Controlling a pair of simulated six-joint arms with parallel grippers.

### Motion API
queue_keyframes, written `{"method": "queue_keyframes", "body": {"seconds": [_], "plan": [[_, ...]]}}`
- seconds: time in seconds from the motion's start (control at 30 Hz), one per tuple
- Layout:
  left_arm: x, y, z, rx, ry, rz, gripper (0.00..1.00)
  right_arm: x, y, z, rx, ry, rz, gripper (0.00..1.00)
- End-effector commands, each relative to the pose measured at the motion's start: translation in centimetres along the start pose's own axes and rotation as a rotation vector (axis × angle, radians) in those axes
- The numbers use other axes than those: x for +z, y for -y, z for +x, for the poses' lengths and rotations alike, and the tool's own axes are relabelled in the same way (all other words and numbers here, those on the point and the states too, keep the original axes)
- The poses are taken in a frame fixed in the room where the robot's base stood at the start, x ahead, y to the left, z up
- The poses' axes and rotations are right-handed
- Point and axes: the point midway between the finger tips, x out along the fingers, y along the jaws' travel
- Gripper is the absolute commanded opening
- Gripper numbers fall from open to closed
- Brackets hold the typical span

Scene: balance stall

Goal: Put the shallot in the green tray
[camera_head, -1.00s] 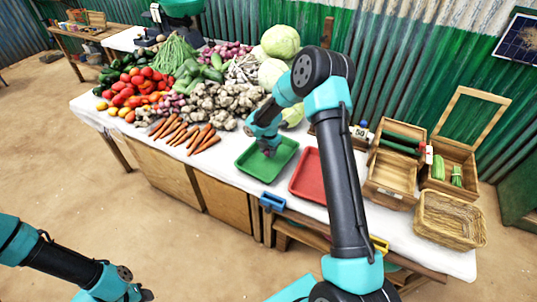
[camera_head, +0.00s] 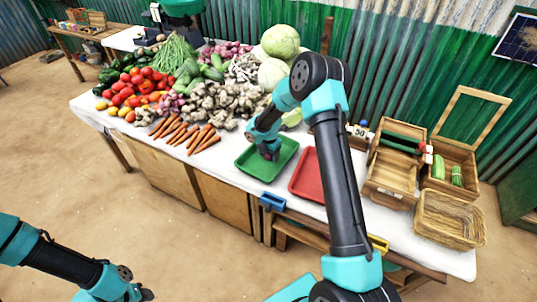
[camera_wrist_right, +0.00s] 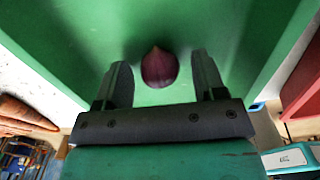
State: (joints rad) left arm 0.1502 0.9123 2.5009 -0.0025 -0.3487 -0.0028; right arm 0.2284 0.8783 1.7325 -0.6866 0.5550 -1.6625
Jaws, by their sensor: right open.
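The purple shallot (camera_wrist_right: 159,67) shows in the right wrist view against the floor of the green tray (camera_wrist_right: 225,25). It lies between the two fingers of my right gripper (camera_wrist_right: 161,75), with a gap on each side. In the head view, the green tray (camera_head: 256,165) sits on the white-topped stall table, left of the red tray, and my open right gripper (camera_head: 268,154) reaches down into it. The shallot is mostly hidden by the gripper in that view. My left gripper (camera_head: 146,295) is low at the left, away from the table, and too small to read.
The red tray (camera_head: 308,180) is just right of the green tray. Carrots (camera_head: 204,140) and ginger (camera_head: 228,100) lie to the left and behind. Wooden crates (camera_head: 391,185) and a wicker basket (camera_head: 450,217) stand at the right. A blue item (camera_head: 272,201) is at the front edge.

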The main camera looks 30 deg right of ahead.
Motion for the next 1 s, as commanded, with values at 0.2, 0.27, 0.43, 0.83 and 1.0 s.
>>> {"method": "queue_keyframes", "body": {"seconds": [0.2,0.27,0.43,0.83,1.0], "plan": [[0.0,0.0,0.0,0.000,0.000,0.000,0.39,0.0,0.0,-0.4,0.001,0.000,0.000,0.64],[0.0,0.0,0.0,0.000,0.000,0.000,0.39,0.0,0.0,-0.9,0.002,0.001,0.000,0.64],[0.0,0.0,0.0,0.000,0.000,0.000,0.39,0.0,-0.1,-3.1,0.003,0.002,0.001,0.64],[0.0,0.0,0.0,0.000,0.000,0.000,0.39,0.0,0.0,-10.3,0.002,0.001,0.000,0.64],[0.0,0.0,0.0,0.000,0.000,0.000,0.39,0.0,0.0,-12.0,0.000,0.001,0.000,0.64]]}}
